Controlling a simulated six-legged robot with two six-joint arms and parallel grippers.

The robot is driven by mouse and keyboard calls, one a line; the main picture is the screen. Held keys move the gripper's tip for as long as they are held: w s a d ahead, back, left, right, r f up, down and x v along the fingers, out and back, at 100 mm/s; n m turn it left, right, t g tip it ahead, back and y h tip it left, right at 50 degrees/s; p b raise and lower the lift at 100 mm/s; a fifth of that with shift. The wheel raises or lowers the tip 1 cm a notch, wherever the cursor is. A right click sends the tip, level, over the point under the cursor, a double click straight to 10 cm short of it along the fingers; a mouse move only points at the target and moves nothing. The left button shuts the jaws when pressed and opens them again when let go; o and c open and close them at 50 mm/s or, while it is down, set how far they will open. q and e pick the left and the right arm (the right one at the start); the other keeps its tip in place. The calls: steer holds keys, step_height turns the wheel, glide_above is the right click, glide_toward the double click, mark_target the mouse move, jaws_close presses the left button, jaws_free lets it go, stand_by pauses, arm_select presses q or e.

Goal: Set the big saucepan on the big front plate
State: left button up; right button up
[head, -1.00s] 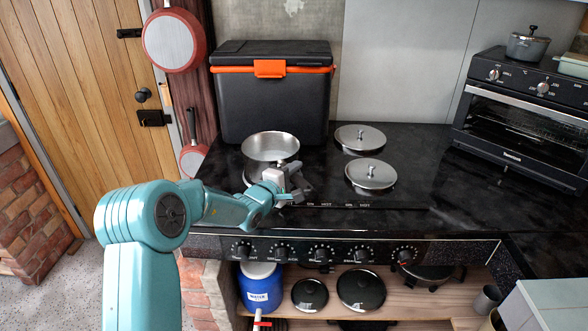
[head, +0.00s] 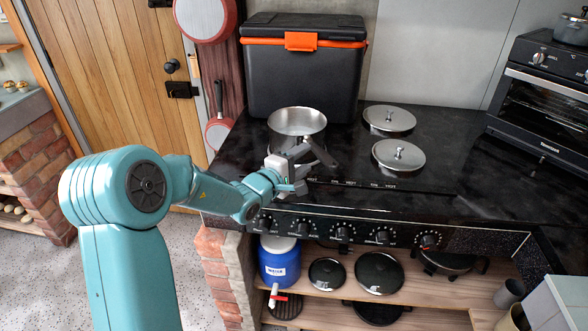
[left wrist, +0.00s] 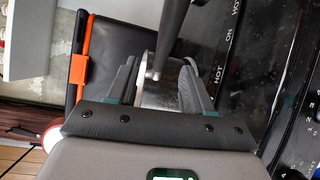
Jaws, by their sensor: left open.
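The big saucepan (head: 297,122), a shiny steel pan with a dark handle (head: 322,153), stands upright at the left of the black stove top, in front of the cool box. My left gripper (head: 299,171) is open just in front of the pan, beside its handle. In the left wrist view the dark handle (left wrist: 172,35) reaches down between the open fingers (left wrist: 157,88), with part of the steel pan behind. I cannot tell whether the fingers touch it. The big front plate cannot be made out clearly; the pan, my gripper and the lids cover parts of the hob. My right gripper is out of view.
Two steel lids lie on the hob to the right, one at the rear (head: 389,119) and one in front (head: 398,155). A black cool box (head: 303,80) stands behind the pan. A toaster oven (head: 545,100) is at the right. The worktop between lids and oven is clear.

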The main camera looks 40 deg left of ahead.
arm_select(q)
steer(key=s+d+f+m+g+h, duration=0.25)
steer(key=s+d+f+g, duration=0.2)
steer(key=d+f, duration=0.4)
steer(key=s+d+f+m+g+h, duration=0.2)
steer(key=s+d+f+g+h, duration=0.25)
steer(key=d+f, duration=0.35)
steer(key=s+d+f+m+g+y, duration=0.1)
steer(key=s+d+f+m+g, duration=0.2)
steer(key=s+d+f+m, duration=0.3)
steer(key=s+d+f+m+g+y, duration=0.1)
steer(key=s+d+f+m+g, duration=0.3)
steer(key=s+f, duration=0.9)
steer(key=d+f+m, duration=0.1)
steer(key=d+m, duration=0.1)
steer(key=m, duration=0.1)
steer(key=shift+s+g+y, duration=0.3)
steer(key=shift+s+y, duration=0.1)
steer(key=shift+r, duration=0.15)
